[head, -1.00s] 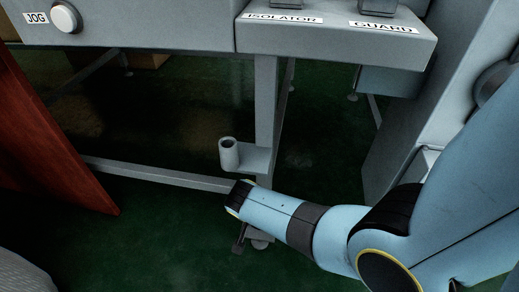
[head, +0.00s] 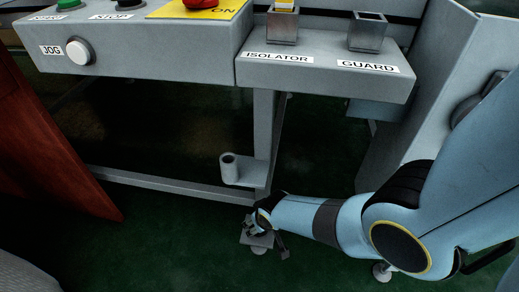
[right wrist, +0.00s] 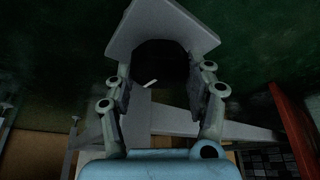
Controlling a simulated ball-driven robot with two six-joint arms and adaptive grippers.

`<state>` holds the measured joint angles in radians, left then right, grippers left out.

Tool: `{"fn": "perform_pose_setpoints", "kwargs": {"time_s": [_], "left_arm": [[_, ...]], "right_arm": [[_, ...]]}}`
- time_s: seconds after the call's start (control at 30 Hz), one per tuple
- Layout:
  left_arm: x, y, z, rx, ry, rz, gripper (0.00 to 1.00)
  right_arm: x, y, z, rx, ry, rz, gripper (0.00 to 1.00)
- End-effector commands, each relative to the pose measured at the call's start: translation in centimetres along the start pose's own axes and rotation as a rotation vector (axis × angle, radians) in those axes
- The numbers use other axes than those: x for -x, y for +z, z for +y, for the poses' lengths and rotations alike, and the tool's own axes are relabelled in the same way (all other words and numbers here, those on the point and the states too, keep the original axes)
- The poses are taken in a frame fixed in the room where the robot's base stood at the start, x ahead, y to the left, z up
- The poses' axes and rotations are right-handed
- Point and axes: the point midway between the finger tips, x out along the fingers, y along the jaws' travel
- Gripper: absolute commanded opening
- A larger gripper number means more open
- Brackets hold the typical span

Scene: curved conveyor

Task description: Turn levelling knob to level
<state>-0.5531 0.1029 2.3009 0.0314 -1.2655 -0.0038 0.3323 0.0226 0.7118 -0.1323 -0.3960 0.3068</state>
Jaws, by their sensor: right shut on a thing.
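The levelling knob (right wrist: 160,62) is dark and round with a short white mark. In the right wrist view it sits between my right gripper's two fingers, under a grey angular plate (right wrist: 160,22). My right gripper (right wrist: 160,92) is shut on the knob. In the head view this gripper (head: 262,238) is low at the foot of the bench leg (head: 264,130), and the knob cannot be made out there. My left gripper is not in view.
A small grey cup on a bracket (head: 229,168) juts from the leg just above my right gripper. The bench front has a JOG button (head: 79,51) and ISOLATOR (head: 283,26) and GUARD (head: 367,32) fittings. A red-brown panel (head: 45,150) stands at left.

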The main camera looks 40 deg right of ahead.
Motion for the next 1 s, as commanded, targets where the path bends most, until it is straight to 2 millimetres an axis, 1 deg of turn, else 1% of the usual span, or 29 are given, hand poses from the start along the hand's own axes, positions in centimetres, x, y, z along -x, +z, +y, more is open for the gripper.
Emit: {"fn": "perform_pose_setpoints", "kwargs": {"time_s": [0.3,0.77,0.8,0.9,1.0], "left_arm": [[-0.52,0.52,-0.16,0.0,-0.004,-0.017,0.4],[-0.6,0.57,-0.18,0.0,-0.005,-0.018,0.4],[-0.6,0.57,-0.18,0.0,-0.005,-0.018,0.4],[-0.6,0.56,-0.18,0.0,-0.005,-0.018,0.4],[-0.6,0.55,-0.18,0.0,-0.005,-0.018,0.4]], "right_arm": [[0.01,0.02,0.07,0.091,-0.037,-0.002,0.22],[-0.03,0.1,0.05,0.105,-0.043,-0.003,0.22],[-0.03,0.1,0.05,0.105,-0.043,-0.003,0.55],[-0.03,0.09,0.04,0.105,-0.043,-0.003,0.68],[-0.03,0.07,0.04,0.105,-0.043,-0.002,0.79]]}}
